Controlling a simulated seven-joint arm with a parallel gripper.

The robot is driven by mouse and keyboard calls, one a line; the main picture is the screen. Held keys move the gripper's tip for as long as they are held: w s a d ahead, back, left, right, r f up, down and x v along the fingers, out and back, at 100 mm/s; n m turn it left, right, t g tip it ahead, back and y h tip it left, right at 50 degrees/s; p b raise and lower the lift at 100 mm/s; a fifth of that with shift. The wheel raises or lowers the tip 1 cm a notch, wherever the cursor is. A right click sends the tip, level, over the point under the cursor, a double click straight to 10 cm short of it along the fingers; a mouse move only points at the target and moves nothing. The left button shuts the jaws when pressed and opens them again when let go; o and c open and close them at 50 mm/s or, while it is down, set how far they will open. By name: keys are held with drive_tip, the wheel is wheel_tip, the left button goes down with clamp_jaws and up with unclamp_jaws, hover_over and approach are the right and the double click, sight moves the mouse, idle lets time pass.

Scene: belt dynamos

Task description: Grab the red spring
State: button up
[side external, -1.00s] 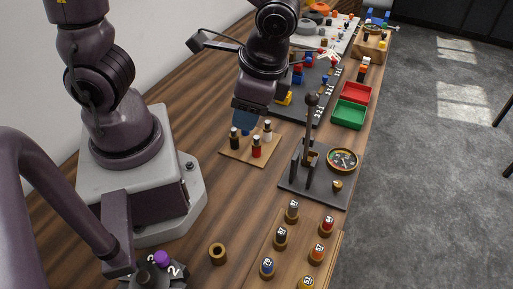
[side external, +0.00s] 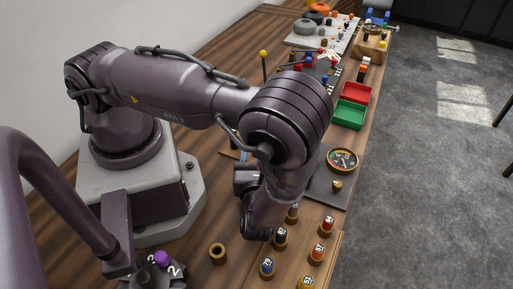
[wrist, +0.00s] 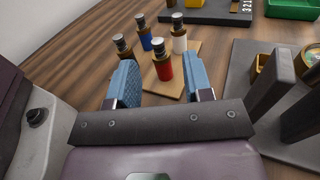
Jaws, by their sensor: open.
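The red spring piece (wrist: 163,68), a red cylinder with a brown collar and dark cap, stands on a small wooden board (wrist: 186,88) in the wrist view. My gripper (wrist: 161,60) is open, with one blue finger on each side of the red piece in the picture. I cannot tell whether the fingers reach its height.
A dark plate (side external: 327,196) with a gauge (side external: 342,159) lies to the right of the board. Several numbered pegs stand on a wooden board (side external: 332,249) at the front. Red (side external: 356,93) and green (side external: 350,114) trays lie farther back.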

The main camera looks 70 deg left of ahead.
drive_tip(key=shift+w+a+r, duration=0.15)
drive_tip(key=shift+w+a, duration=0.05)
drive_tip(key=shift+a, duration=0.05)
drive_tip(key=x, duration=0.7)
drive_tip(key=shift+s, duration=0.2)
drive_tip(key=shift+c, duration=0.2)
clamp_jaws()
